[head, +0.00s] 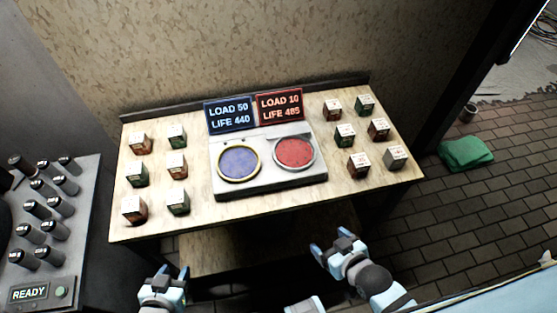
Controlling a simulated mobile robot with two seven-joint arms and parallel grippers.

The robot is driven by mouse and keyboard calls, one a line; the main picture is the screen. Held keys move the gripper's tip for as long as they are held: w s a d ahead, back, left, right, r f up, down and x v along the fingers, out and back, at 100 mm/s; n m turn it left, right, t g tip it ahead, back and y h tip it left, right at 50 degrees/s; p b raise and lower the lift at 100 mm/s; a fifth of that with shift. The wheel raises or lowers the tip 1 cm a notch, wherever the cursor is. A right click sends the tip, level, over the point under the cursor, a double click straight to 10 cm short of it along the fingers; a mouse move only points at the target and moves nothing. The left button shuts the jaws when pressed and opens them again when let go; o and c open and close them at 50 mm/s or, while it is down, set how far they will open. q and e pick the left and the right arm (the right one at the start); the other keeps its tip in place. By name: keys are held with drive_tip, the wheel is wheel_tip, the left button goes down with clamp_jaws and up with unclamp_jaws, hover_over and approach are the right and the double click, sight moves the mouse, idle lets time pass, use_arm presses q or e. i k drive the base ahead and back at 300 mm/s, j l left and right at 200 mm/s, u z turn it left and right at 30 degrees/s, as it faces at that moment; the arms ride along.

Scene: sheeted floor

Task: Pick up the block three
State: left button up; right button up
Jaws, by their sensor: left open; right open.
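Several small blocks stand on the wooden table (200,225) in two groups. The left group has orange-brown blocks, such as the front left one (134,211), and green ones, such as the front right one (178,204). My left gripper (168,274) and my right gripper (331,243) are open and empty in front of the table's front edge, apart from all blocks.
A grey device with a blue disc (239,162) and a red disc (294,153) fills the table's middle. Behind it are signs reading "LOAD 50 LIFE 440" (229,115) and "LOAD 10 LIFE 485" (279,106). A console (45,264) with several knobs stands left. A green cloth (466,153) lies right.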

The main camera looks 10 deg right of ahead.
sight(134, 208)
drive_tip(key=u, duration=1)
drive_tip(key=i+j, duration=0.05)
